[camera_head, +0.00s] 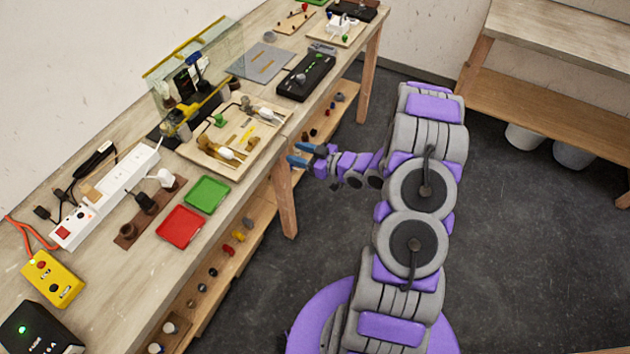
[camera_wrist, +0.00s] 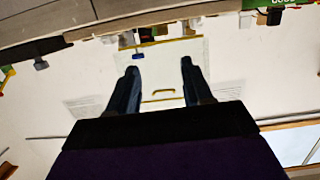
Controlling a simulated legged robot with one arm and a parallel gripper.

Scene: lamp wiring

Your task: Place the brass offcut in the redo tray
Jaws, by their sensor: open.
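A red tray (camera_head: 181,227), which I take for the redo tray, lies empty on the bench in the head view. A green tray (camera_head: 206,194) lies just behind it. I cannot say for sure which piece is the brass offcut; a small yellow piece (camera_head: 247,134) lies on the wooden board (camera_head: 205,150), among brass-coloured and white lamp parts. My gripper (camera_head: 299,155) has blue fingers, points left and is off the bench's front edge, right of the board and apart from both trays. In the wrist view my gripper (camera_wrist: 159,66) is open, with nothing between the fingers.
A clear screen with a yellow frame (camera_head: 172,57) stands behind the board. A white power strip (camera_head: 105,195), dark sockets (camera_head: 145,200) and a yellow box (camera_head: 52,279) are on the left. A grey mat (camera_head: 262,63) and black tray (camera_head: 306,76) lie beyond. Open floor (camera_head: 320,220) lies before the bench.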

